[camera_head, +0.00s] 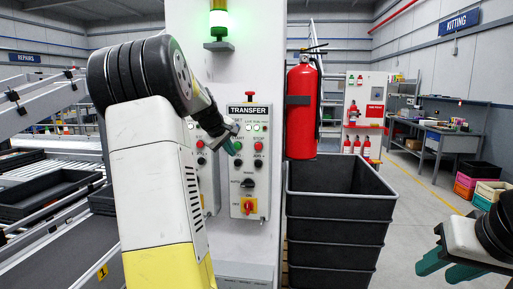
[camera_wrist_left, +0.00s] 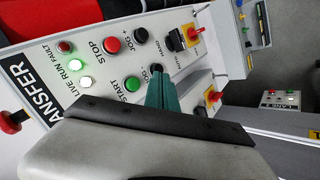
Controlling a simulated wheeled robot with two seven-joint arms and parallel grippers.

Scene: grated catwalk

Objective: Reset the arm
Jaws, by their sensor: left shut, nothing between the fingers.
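The TRANSFER control panel (camera_head: 262,180) is on a light column in the middle of the head view. It has lit lamps at the top, a green START button (camera_wrist_left: 132,84), a red STOP button (camera_wrist_left: 111,45), black JOG buttons, a black selector switch (camera_wrist_left: 178,38) and a red knob on a yellow plate (camera_head: 249,206). My left gripper (camera_head: 235,147) is shut and empty at the panel's left edge. In the left wrist view its teal fingers (camera_wrist_left: 160,90) point toward a JOG button; I cannot tell whether they touch. My right gripper (camera_head: 448,266) is open and empty at the lower right.
A second panel (camera_head: 208,175) is partly hidden behind my left arm. A red fire extinguisher (camera_head: 302,108) hangs right of the TRANSFER panel, above stacked dark crates (camera_head: 340,207). Conveyors with a dark tray (camera_head: 40,190) are at left. The floor between crates and benches at right is clear.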

